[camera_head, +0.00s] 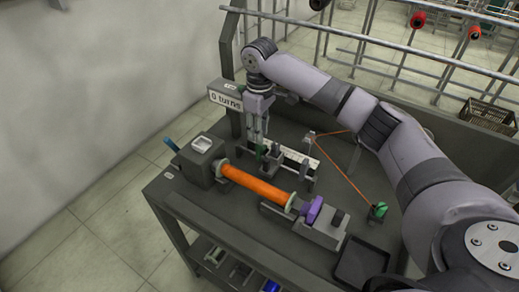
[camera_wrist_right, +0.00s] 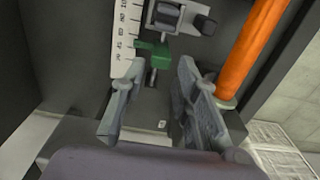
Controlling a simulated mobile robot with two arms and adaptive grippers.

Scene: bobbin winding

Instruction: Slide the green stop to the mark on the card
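The green stop (camera_wrist_right: 152,52) sits at the low-number end of a white ruled scale (camera_wrist_right: 125,38) in the right wrist view. In the head view the scale (camera_head: 292,156) runs behind the orange bobbin. My right gripper (camera_head: 260,138) points down at the scale's left end, close to the stop. In the wrist view its two fingers (camera_wrist_right: 160,72) are spread, with the stop's lower part showing between or just beyond the tips; no contact is clear. My left gripper is not in view.
An orange-wound bobbin (camera_head: 258,186) lies between the grey drive box (camera_head: 203,160) and a purple-fronted tailstock (camera_head: 312,210). An orange thread runs from a guide to a green spool (camera_head: 378,211). A sign (camera_head: 226,100) reads "0 turns". A dark tray (camera_head: 360,264) stands at front right.

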